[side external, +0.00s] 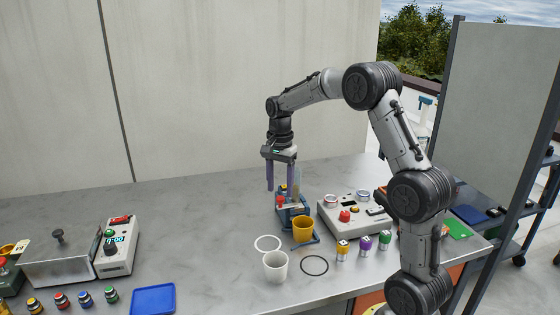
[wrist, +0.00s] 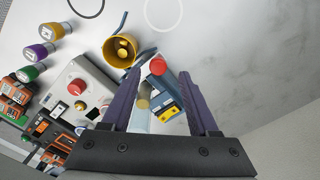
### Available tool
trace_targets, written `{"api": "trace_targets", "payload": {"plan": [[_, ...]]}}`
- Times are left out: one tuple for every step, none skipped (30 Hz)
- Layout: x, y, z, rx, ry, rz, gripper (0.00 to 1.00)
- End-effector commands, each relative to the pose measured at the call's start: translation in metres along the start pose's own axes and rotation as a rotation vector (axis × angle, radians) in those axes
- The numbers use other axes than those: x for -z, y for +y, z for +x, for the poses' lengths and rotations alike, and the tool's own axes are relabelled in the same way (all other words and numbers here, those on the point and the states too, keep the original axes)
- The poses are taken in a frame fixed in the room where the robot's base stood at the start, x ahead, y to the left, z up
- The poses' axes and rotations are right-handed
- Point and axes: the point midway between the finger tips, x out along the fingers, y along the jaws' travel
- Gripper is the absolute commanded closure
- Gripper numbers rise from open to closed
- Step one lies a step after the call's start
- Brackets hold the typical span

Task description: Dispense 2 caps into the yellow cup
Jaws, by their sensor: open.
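The yellow cup (side external: 303,231) stands upright at the front of a blue dispenser (side external: 284,218). In the wrist view the cup (wrist: 108,54) holds what look like two small gold pieces (wrist: 123,48). The dispenser has a red button (wrist: 158,65) and a clear upright tube (side external: 297,180); the tube's contents are hard to make out. My gripper (side external: 280,190) points down above the dispenser with its purple fingers apart. In the wrist view the red button shows between the fingers (wrist: 160,78), near their tips. Nothing is seen held.
A white cup (side external: 275,268) stands in front, near a white ring (side external: 267,243) and a black ring (side external: 314,265) on the table. A control box (side external: 350,217) and several coloured-top pieces (side external: 364,245) are at the right. A blue tray (side external: 153,299) lies front left. The table's back left is clear.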

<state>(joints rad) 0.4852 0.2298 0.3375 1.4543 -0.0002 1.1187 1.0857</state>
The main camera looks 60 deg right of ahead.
Motion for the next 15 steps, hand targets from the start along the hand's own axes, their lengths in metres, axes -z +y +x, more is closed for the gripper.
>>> {"api": "trace_targets", "payload": {"plan": [[0.001,-0.001,-0.012,0.006,0.003,0.0,0.4],[0.001,-0.001,-0.018,0.006,0.003,0.0,0.4],[0.001,-0.001,-0.027,0.006,0.003,0.0,0.4],[0.001,-0.001,-0.034,0.007,0.004,0.0,0.4],[0.001,-0.001,-0.041,0.007,0.004,0.0,0.4],[0.001,-0.001,-0.049,0.006,0.004,0.0,0.4],[0.001,-0.001,-0.056,0.006,0.003,0.0,0.4],[0.001,-0.001,-0.062,0.007,0.004,0.0,0.4],[0.001,-0.001,-0.07,0.006,0.004,0.0,0.4],[0.001,-0.001,-0.076,0.005,0.003,0.0,0.4],[0.001,-0.001,-0.082,0.007,0.004,0.0,0.4],[0.001,-0.001,-0.088,0.006,0.003,0.0,0.4],[0.001,-0.001,-0.092,0.005,0.003,0.0,0.4],[0.001,-0.001,-0.097,0.005,0.003,0.0,0.4],[0.001,-0.001,-0.101,0.006,0.003,0.0,0.4]]}}
